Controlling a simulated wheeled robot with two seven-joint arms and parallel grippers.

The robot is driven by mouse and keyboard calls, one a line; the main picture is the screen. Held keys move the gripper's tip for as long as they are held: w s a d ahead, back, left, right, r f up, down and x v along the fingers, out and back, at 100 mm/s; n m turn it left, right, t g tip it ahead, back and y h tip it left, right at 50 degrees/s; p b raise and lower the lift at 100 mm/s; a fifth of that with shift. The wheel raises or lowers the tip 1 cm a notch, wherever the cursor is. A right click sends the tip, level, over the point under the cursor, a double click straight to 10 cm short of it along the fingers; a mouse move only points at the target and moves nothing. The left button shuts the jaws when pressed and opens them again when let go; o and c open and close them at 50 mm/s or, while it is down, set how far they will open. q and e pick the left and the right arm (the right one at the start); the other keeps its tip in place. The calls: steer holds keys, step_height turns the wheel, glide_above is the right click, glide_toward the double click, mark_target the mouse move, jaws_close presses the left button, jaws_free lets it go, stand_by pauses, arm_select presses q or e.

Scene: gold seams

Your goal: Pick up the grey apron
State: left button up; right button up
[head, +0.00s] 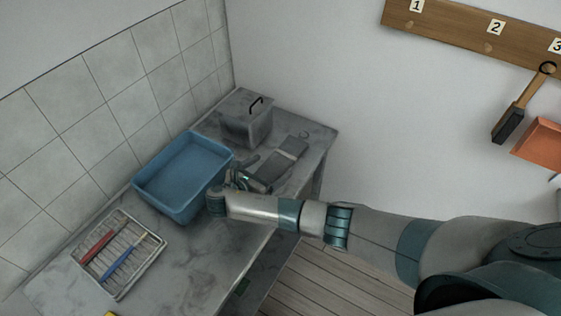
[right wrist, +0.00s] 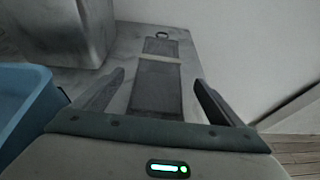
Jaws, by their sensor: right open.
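The grey apron (head: 289,150) lies folded flat on the grey table, near its right end. In the right wrist view the apron (right wrist: 157,88) is a dark grey strip with a light band across it and a small loop at its far end. My right gripper (head: 246,172) is at the near end of the apron. In the right wrist view its two fingers (right wrist: 160,88) are apart, one on each side of the apron, with nothing held between them. My left gripper is in neither view.
A blue basin (head: 183,205) stands left of my right gripper. A grey lidded box (head: 244,126) with a black handle stands behind. A rack (head: 142,268) with a red and a blue tool is at front left. A brush (head: 510,122) hangs from the wooden peg rail (head: 455,27).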

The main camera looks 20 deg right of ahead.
mark_target(281, 159)
steer(key=shift+w+d+p, duration=0.35)
steer(key=shift+d+p, duration=0.1)
steer(key=shift+d, duration=0.05)
steer(key=x, duration=0.3)
steer(key=shift+r+p, duration=0.1)
steer(key=shift+p, duration=0.3)
steer(key=shift+w+d+f, duration=0.3)
steer(key=shift+w+d, duration=0.05)
steer(key=shift+d, duration=0.05)
steer(key=shift+c, duration=0.3)
steer(key=c, duration=1.2)
steer(key=shift+r, duration=0.15)
steer(key=shift+c, duration=0.2)
